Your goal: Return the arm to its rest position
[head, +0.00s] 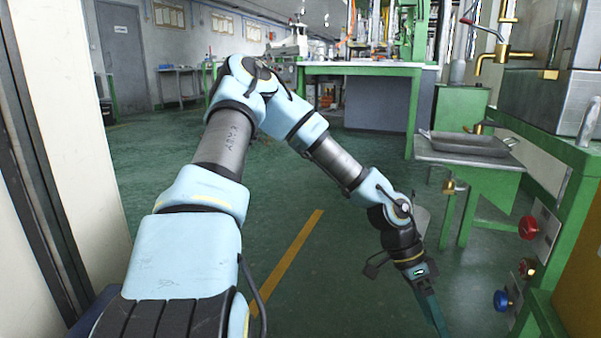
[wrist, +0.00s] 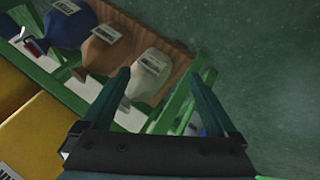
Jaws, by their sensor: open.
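My arm reaches forward from the bottom left of the head view, bends at a high elbow and slopes down to the right. My gripper (head: 437,318) hangs low over the green floor, left of the green machine frame, its fingers pointing down. In the wrist view my gripper (wrist: 167,72) is open, with two dark fingers well apart and nothing held between them. Beyond the fingers in that view lies a pale labelled object (wrist: 148,77) and green framework; the distance to them is hard to judge.
A grey tray (head: 465,143) sits on a green stand at right, beside a machine with a red knob (head: 528,227) and a blue knob (head: 501,300). The wrist view shows blue (wrist: 69,25) and brown (wrist: 104,49) labelled objects and a yellow surface (wrist: 50,135). Mid-floor is clear.

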